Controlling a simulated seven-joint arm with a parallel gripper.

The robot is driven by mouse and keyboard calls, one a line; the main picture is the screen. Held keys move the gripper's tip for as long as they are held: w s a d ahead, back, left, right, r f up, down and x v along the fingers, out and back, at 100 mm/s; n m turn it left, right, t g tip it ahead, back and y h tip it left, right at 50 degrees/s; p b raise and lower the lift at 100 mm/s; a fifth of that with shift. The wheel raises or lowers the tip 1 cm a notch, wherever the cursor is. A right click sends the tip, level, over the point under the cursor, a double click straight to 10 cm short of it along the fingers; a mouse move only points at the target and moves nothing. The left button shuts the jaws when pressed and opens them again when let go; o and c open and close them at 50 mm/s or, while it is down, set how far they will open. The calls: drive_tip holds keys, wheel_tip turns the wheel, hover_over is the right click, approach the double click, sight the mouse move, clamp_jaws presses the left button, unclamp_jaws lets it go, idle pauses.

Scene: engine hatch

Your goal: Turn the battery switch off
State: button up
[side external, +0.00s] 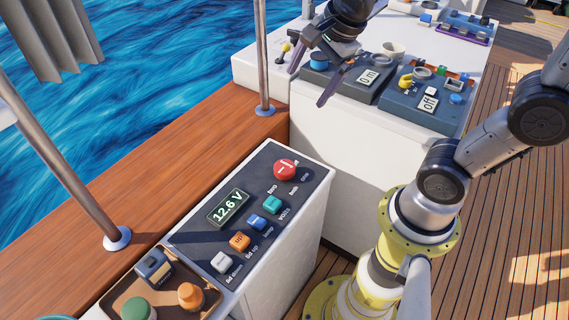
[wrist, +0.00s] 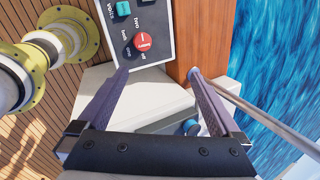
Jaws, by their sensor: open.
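The battery switch is a round red knob (side external: 285,169) with a short white mark, at the far end of a dark panel (side external: 190,237). Small labels around it include "two", "both" and "one"; I cannot tell for sure which one the mark points to. In the wrist view the red knob (wrist: 143,42) shows ahead of my fingertips, toward the top. My gripper (side external: 308,88) is open and empty, above and beyond the panel, apart from the knob. In the wrist view its two fingers (wrist: 159,74) are spread wide with nothing between them.
The panel also bears a "12.6 V" display (side external: 228,208) and white, orange, blue and teal rockers (side external: 272,204). Behind is a white counter with dark control boxes (side external: 428,100). Metal posts (side external: 262,60) rise along the wooden rail. A brown tray (side external: 205,298) holds small objects.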

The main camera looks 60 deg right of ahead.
drive_tip(key=w+f+m+g, duration=0.3)
drive_tip(key=w+f+m, duration=0.35)
drive_tip(key=f, duration=0.25)
drive_tip(key=g, duration=0.2)
hover_over(284, 166)
wheel_tip(284, 166, down, 7)
wheel_tip(284, 166, down, 14)
drive_tip(key=shift+s+r, duration=0.1)
drive_tip(key=c, duration=1.3)
